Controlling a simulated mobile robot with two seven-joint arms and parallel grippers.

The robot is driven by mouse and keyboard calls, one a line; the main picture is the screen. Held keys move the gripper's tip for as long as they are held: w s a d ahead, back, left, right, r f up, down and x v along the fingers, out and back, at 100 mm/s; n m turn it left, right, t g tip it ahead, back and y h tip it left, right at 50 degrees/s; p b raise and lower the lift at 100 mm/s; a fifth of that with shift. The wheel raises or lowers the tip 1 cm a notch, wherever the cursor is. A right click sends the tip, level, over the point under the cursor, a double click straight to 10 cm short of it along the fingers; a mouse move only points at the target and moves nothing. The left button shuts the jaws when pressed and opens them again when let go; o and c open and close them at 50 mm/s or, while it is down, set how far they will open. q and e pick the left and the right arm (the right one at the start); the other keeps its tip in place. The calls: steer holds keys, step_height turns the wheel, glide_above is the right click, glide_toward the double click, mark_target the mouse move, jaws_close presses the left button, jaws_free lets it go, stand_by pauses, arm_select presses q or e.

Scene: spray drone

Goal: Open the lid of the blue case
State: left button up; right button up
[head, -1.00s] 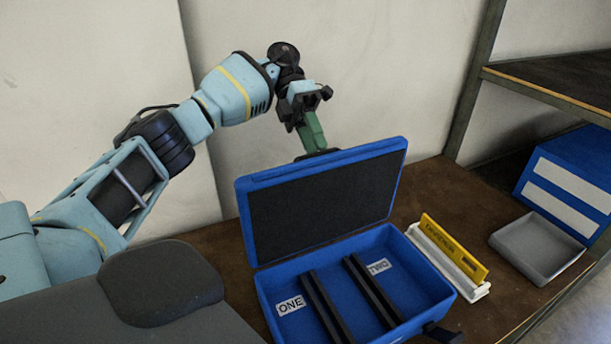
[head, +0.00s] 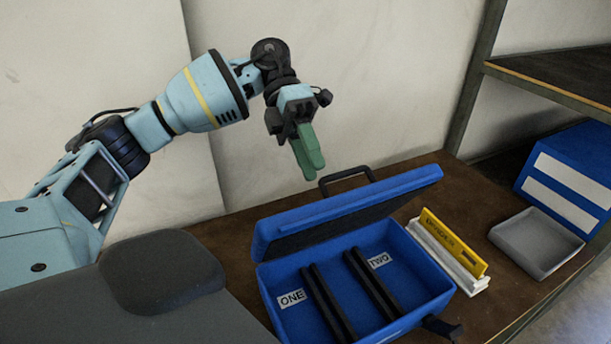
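The blue case (head: 440,288) stands on the brown table with its lid (head: 345,213) raised. The lid leans forward over the back part of the case, its dark lining partly showing underneath. A black handle (head: 346,174) sticks up behind the lid's upper edge. My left gripper (head: 313,170) hangs above and behind the lid, its green fingers pointing down, just left of the handle and apparently clear of it. The fingers overlap in this view, so their gap cannot be judged. My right gripper is out of view.
Inside the case are black bars (head: 327,300) and labels ONE (head: 291,298) and TWO (head: 379,261). Right of it stand a yellow piece in a white holder (head: 455,243), a grey tray (head: 540,245) and a blue bin (head: 575,175). A shelf (head: 560,80) rises at right.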

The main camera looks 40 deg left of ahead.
mark_target(338, 205)
arm_select(q)
steer(key=shift+s+d+r, duration=0.1)
steer(key=shift+s+d, duration=0.75)
steer(key=shift+s, duration=0.35)
steer(key=shift+s+d+r, duration=0.1)
steer(key=shift+s+d, duration=0.75)
steer(key=shift+s, duration=0.3)
